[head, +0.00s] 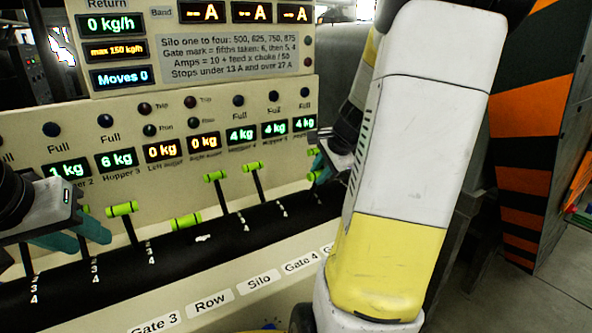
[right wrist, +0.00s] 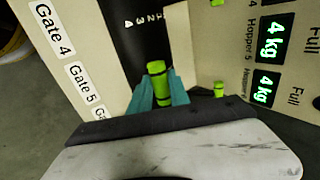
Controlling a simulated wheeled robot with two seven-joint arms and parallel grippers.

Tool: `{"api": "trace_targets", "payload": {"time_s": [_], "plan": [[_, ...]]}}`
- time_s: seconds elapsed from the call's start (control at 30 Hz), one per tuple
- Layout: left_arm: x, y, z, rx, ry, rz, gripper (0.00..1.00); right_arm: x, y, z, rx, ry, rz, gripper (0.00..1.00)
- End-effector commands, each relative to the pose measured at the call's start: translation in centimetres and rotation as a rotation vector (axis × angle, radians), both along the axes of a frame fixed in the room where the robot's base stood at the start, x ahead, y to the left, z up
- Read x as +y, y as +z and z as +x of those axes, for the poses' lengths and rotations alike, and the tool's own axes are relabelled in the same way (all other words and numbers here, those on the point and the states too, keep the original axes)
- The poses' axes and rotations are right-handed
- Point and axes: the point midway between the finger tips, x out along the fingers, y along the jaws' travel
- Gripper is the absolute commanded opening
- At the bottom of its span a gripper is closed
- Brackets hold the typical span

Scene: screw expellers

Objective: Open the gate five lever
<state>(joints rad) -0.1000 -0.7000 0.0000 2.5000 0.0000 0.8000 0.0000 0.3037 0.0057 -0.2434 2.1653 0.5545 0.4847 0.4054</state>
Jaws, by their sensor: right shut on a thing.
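The gate five lever has a bright green cylinder handle (right wrist: 158,84), seen in the right wrist view beside the Gate 5 label (right wrist: 84,81). My right gripper (right wrist: 158,92) is shut on this handle, with a teal finger on each side. In the head view, my right gripper (head: 322,166) is at the right end of the lever row, and my arm hides part of the panel there. My left gripper (head: 88,237) is at the far left, with its teal fingers apart and empty, in front of other levers.
Other green-handled levers (head: 122,208) stand along the black strip (head: 225,236). One handle (head: 186,221) sits lower than its neighbours. The cream panel (head: 60,130) behind has lamps and weight displays. A striped orange and black board (head: 525,130) stands at the right.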

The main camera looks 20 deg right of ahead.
Motion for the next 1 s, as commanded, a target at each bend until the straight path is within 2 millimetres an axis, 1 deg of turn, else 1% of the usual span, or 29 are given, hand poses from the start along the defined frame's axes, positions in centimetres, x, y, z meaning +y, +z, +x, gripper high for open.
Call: {"api": "trace_targets", "payload": {"time_s": [0.03,0.13,0.17,0.23,0.27,0.53,0.63,0.77,1.0], "plan": [[0.0,0.0,0.0,0.0,0.0,0.0,0.36,0.3,-0.5,-0.2,0.011,0.005,0.005,0.0],[0.0,0.0,0.0,0.0,0.0,0.0,0.36,0.3,-0.5,-0.2,0.011,0.005,0.005,0.0],[0.0,0.0,0.0,0.0,0.0,0.0,0.36,0.3,-0.5,-0.2,0.011,0.005,0.005,0.26],[0.0,0.0,0.0,0.0,0.0,0.0,0.36,0.2,-0.4,-0.1,0.009,0.004,0.005,0.4],[0.0,0.0,0.0,0.0,0.0,0.0,0.36,0.2,-0.4,-0.1,0.009,0.003,0.004,0.44],[0.0,0.0,0.0,0.0,0.0,0.0,0.36,0.1,-0.1,0.0,0.003,0.002,0.002,0.44],[0.0,0.0,0.0,0.0,0.0,0.0,0.36,0.1,0.3,-0.2,0.0,0.001,0.001,0.44],[0.0,0.0,0.0,0.0,0.0,0.0,0.36,-0.1,1.8,-1.2,-0.002,0.002,-0.001,0.44],[0.0,0.0,0.0,0.0,0.0,0.0,0.36,-0.4,5.1,-3.4,0.0,0.001,0.001,0.44]]}}
